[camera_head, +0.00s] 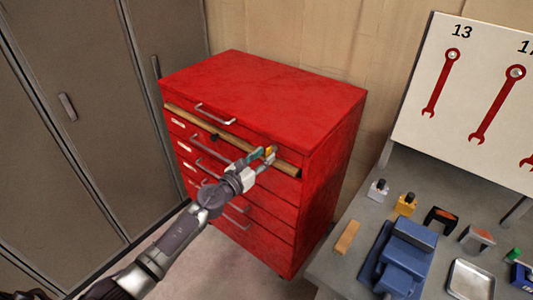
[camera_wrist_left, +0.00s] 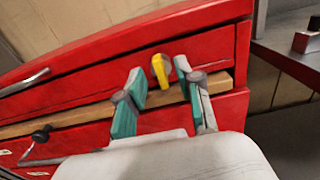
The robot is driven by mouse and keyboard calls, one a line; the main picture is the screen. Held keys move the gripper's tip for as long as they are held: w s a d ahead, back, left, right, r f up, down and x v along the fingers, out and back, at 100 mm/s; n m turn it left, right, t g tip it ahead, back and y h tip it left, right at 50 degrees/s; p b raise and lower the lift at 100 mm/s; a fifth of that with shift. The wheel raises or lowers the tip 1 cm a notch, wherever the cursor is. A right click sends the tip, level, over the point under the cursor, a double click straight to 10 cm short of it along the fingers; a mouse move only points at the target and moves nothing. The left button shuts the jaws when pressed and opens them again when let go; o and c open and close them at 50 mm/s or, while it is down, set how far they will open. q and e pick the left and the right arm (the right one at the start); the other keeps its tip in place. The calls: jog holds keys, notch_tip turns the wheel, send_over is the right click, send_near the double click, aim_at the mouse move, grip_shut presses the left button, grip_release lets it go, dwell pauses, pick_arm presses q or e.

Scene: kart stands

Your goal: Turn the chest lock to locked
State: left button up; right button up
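The red tool chest (camera_head: 262,85) stands against the wall, with a yellow lock knob (camera_head: 268,149) near the right end of its upper front. In the left wrist view the yellow lock knob (camera_wrist_left: 160,70) looks elongated, its long side near upright and slightly tilted. My left gripper (camera_head: 262,155) is at the chest front. In the wrist view its two teal fingertips (camera_wrist_left: 160,78) are apart, one on each side of the knob; I see gaps and cannot confirm contact. The lock's markings are not readable. My right gripper is not in view.
A wooden bar (camera_head: 230,133) runs across the chest front below the lock, with a black knob (camera_wrist_left: 41,133) at its left. Drawer handles (camera_head: 215,114) stick out. A grey bench (camera_head: 335,267) with a blue vise (camera_head: 405,255) stands right; grey lockers (camera_head: 65,100) stand left.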

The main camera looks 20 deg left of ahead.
pick_arm(q)
jog(key=shift+x, duration=1)
jog(key=shift+s, duration=0.1)
grip_shut()
